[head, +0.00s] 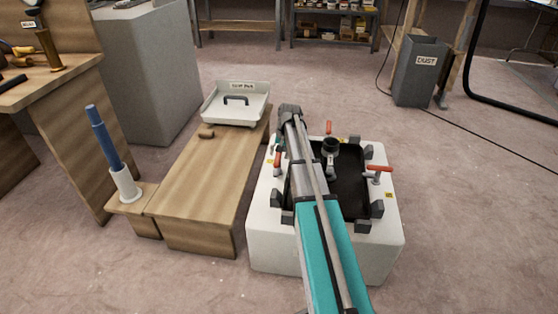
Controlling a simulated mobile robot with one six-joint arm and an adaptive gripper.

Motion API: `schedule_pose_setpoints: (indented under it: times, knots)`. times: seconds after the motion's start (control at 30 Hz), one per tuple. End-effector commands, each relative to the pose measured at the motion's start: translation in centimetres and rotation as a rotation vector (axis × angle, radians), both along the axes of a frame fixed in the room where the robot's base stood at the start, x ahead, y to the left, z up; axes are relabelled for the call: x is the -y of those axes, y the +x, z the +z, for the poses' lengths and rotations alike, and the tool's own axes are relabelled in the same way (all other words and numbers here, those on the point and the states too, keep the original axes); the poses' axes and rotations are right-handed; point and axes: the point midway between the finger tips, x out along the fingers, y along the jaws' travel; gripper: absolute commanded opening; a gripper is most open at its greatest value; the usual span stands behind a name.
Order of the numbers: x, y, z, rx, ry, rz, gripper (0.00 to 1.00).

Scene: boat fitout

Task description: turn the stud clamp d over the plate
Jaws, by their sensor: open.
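The dark plate (351,191) lies on top of a white block (270,236), with several dark stops around it. Stud clamps stand around the plate: one with an orange handle at the right (379,169), one at the far side (329,128). Another orange-handled clamp (279,149) stands at the left, partly behind my arm. The small yellow labels cannot be read, so I cannot tell which clamp is d. My gripper (277,145) seems to be at the left clamp, open, small and mostly hidden; contact cannot be told.
A wooden bench (193,190) stands left of the block, with a white tray (236,116) at its far end. A white holder with a blue rod (107,139) stands at its left. A grey dust bin (419,73) stands far right. Floor to the right is clear.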

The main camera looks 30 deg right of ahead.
Motion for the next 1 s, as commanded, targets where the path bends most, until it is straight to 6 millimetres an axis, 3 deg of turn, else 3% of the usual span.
schedule_pose_setpoints:
  times: [0.2, 0.67, 1.0]
  knots:
    - [-0.18, 0.12, -1.17, 0.000, 0.000, 0.000, 0.68]
    - [-0.25, 0.16, -1.28, 0.000, 0.000, 0.000, 0.66]
    - [-0.27, 0.16, -1.28, 0.000, 0.000, 0.000, 0.03]
